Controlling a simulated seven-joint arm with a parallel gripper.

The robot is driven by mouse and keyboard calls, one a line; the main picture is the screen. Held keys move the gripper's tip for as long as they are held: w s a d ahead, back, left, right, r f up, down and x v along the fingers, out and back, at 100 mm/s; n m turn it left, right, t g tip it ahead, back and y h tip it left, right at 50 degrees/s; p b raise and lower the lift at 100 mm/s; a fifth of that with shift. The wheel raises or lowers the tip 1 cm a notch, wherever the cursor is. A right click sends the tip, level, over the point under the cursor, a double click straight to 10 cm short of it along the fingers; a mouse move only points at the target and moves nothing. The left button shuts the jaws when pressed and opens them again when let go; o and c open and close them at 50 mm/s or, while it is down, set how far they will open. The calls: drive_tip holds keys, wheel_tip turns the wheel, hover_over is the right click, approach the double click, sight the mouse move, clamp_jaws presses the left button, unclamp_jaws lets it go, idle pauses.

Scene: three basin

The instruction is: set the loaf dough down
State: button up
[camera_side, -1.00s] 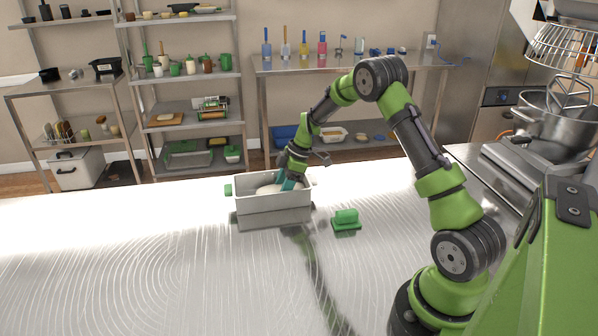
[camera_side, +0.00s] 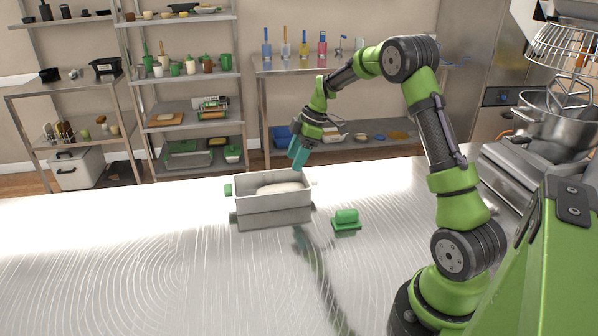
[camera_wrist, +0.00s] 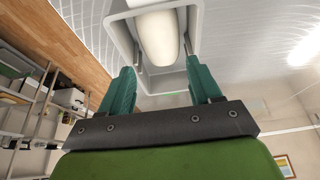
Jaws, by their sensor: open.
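The pale loaf dough (camera_side: 279,188) lies inside the light grey basin (camera_side: 273,207) on the metal worktop. In the wrist view the dough (camera_wrist: 159,47) is a long smooth oval within the basin walls (camera_wrist: 120,37). My gripper (camera_side: 297,160) is above the basin's far right part, apart from the dough. In the wrist view its two teal fingers (camera_wrist: 163,87) are spread with nothing between them, and the dough is beyond their tips. The lower part of the dough is hidden by the basin's front wall in the side view.
A green block with a handle (camera_side: 346,219) sits on the worktop (camera_side: 150,265) right of the basin. A mixer with a steel bowl (camera_side: 558,125) stands at the far right. The worktop's left and front are clear. Shelves stand behind.

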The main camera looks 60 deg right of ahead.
drive_tip(key=s+a+r+m+t+h, duration=0.1)
drive_tip(key=s+a+r+m, duration=0.5)
drive_tip(key=a+r, duration=0.65)
drive_tip(key=s+a+m+t, duration=0.1)
drive_tip(key=s+a+m, duration=0.2)
drive_tip(key=s+a, duration=0.2)
drive_tip(key=s+a+r+m+t, duration=0.1)
drive_tip(key=s+a+m, duration=0.3)
drive_tip(key=s, duration=0.7)
drive_tip(key=shift+s+a+t, duration=0.2)
drive_tip(key=shift+a+t, duration=0.3)
drive_tip(key=shift+a, duration=0.4)
